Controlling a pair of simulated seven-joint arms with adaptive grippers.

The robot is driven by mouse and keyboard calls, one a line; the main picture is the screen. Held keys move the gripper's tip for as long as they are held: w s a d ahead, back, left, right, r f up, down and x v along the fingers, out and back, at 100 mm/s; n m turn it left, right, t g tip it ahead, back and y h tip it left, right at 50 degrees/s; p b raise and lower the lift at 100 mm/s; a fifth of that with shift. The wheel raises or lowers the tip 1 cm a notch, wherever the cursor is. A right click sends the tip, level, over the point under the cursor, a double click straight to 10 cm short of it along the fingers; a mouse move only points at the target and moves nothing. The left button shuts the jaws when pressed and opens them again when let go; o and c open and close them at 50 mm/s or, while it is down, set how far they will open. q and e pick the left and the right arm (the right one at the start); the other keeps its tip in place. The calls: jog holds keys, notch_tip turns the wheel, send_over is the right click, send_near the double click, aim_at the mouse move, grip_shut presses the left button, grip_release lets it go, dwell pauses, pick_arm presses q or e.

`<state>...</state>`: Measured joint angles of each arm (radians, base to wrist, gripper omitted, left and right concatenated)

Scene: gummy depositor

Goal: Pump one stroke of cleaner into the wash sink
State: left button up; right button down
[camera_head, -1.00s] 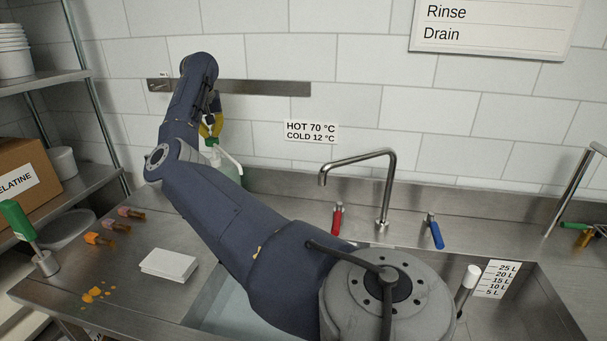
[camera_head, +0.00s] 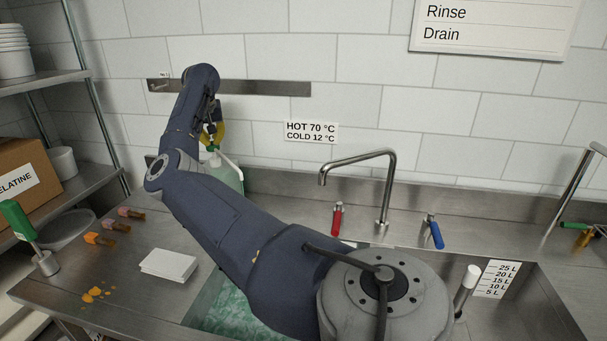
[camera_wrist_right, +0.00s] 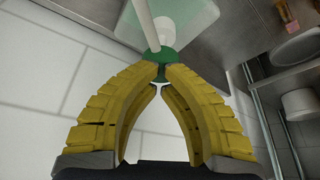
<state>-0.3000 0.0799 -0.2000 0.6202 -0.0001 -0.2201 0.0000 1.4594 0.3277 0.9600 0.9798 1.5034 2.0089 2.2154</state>
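The cleaner bottle (camera_head: 231,177) is pale and translucent with a green pump head (camera_head: 212,148) and a white spout. It stands behind the wash sink (camera_head: 207,305), partly hidden by my right arm. My right gripper (camera_head: 213,130) is at the top of the pump. In the right wrist view, its yellow fingers (camera_wrist_right: 165,72) converge with their tips on the green pump head (camera_wrist_right: 158,60), a little green showing between them; the white spout (camera_wrist_right: 147,22) points away. The wash sink holds green, mottled liquid (camera_head: 238,308), mostly hidden by my arm. My left gripper is not in view.
A tap (camera_head: 385,185) with a red handle (camera_head: 337,218) and a blue handle (camera_head: 434,232) stands right of my arm. A white block (camera_head: 168,265), a green-handled tool (camera_head: 18,220) and orange spills (camera_head: 93,294) are on the left counter. A second basin (camera_head: 520,300) is at right.

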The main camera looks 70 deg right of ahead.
jog(key=shift+f, duration=0.3)
jog(key=shift+r, duration=2.6)
jog(key=shift+r, duration=3)
